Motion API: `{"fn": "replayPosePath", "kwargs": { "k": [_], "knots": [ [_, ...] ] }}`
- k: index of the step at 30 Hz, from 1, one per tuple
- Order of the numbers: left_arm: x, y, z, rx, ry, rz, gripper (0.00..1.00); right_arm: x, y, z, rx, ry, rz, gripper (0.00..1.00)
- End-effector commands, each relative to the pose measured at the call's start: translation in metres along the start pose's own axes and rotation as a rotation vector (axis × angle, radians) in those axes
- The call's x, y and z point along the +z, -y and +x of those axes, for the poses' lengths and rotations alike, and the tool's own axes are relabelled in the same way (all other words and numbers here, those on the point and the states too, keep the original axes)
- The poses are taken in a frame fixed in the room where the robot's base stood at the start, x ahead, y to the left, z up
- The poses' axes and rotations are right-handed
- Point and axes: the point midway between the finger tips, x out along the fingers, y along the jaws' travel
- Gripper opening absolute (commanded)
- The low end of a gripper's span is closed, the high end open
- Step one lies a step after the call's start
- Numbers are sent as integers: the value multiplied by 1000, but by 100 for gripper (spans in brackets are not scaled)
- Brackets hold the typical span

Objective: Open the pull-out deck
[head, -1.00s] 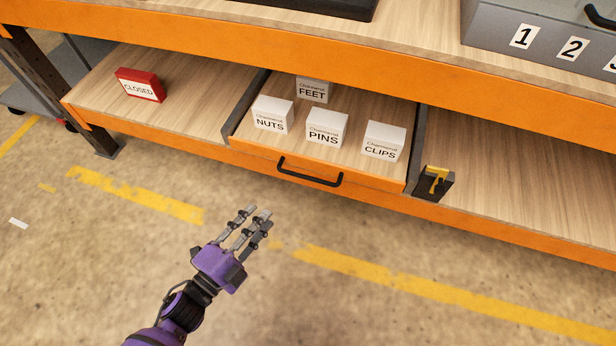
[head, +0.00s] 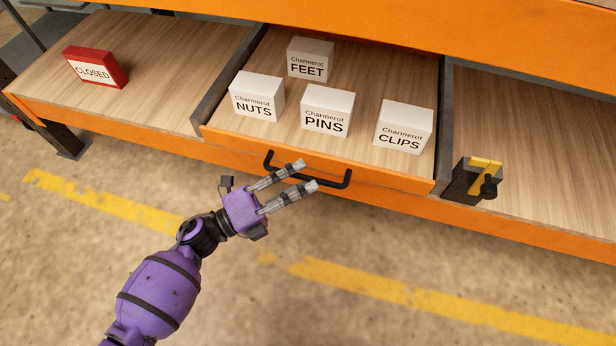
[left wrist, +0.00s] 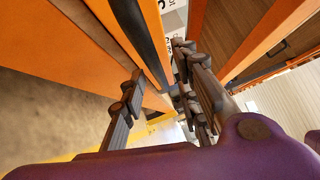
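The pull-out deck (head: 375,170) is the middle wooden section of the lower shelf, with an orange front and dark side rails. A black bar handle (head: 340,184) is fixed to that front. My left gripper (head: 307,176) is at the handle with its fingers spread, one above the other in the head view, partly covering the bar. In the left wrist view a dark bar (left wrist: 137,35) runs between the open fingers (left wrist: 162,100); contact cannot be told. My right gripper is not in view.
White boxes marked FEET (head: 310,60), NUTS (head: 256,97), PINS (head: 327,111) and CLIPS (head: 403,127) stand on the deck. A dark block with a yellow strip (head: 475,180) sits just right of it. A red CLOSED sign (head: 95,67) stands left. The floor in front is clear.

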Motion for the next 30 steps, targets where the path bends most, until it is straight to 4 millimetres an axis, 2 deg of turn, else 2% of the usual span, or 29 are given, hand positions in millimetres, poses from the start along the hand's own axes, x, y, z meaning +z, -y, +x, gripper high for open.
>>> {"fn": "replayPosePath", "kwargs": {
  "k": [3,6,14,15,21,22,30],
  "knots": [
    [0,-1,14,0,-1,-1,29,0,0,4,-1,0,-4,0],
    [0,-1,20,0,0,-2,29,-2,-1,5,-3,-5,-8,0],
    [0,0,23,1,0,-2,29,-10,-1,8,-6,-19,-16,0],
    [0,0,22,1,0,-2,28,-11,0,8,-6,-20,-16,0],
    [0,0,22,1,0,-2,2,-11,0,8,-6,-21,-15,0],
    [0,0,22,1,0,-2,0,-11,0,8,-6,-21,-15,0],
    [0,0,22,1,1,-2,0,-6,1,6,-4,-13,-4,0]
  ]
}}
